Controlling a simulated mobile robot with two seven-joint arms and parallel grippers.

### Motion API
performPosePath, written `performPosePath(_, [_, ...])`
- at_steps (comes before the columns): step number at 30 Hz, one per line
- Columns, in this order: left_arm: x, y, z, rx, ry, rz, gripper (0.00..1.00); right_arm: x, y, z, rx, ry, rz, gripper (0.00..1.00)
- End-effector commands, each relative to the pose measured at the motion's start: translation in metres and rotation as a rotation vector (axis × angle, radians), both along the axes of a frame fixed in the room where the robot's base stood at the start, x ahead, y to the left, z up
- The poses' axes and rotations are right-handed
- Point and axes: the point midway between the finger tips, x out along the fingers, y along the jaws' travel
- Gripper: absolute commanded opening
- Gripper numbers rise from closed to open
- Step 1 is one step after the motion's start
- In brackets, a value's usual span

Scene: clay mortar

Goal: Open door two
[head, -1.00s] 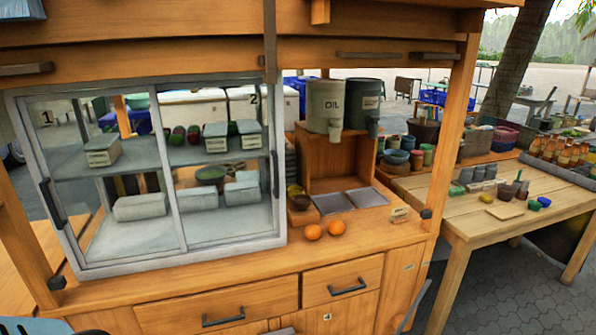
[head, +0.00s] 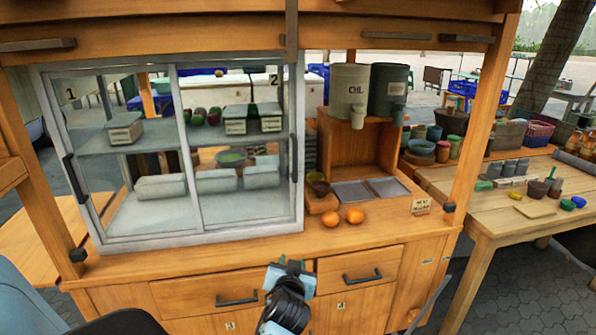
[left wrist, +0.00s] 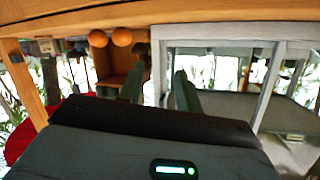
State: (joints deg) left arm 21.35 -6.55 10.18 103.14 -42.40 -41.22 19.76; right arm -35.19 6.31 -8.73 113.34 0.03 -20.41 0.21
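Door two is the right glass pane of the cabinet (head: 239,150), marked "2" near its top right corner. Its dark vertical handle (head: 294,158) is on the pane's right edge. Door one (head: 121,160), marked "1", is the left pane, with a handle (head: 75,180) on its left side. Both panes look shut. My left gripper (head: 291,266) is in front of the counter, below door two's handle and apart from it. In the left wrist view, its two fingers (left wrist: 158,88) are spread with nothing between them. My right gripper is not in view.
Two oranges (head: 343,217) lie on the counter right of the cabinet. Drawers with dark handles (head: 237,301) are below. The oil dispenser (head: 348,92) stands on a wooden shelf. A side table (head: 490,205) with jars is at the right.

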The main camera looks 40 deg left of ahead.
Motion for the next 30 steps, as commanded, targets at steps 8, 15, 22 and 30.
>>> performPosePath(8, [0.063, 0.039, 0.129, -0.015, -0.215, 0.235, 0.35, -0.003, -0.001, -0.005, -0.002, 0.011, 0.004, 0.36])
performPosePath(15, [0.095, 0.042, 0.206, -0.002, -0.352, 0.277, 0.35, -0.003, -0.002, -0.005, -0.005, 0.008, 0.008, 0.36])
performPosePath(22, [0.103, 0.041, 0.224, 0.004, -0.385, 0.28, 0.35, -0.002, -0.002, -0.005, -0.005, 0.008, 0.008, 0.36])
performPosePath(30, [0.103, 0.04, 0.224, 0.005, -0.385, 0.279, 0.35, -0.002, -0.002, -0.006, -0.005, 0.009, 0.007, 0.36])
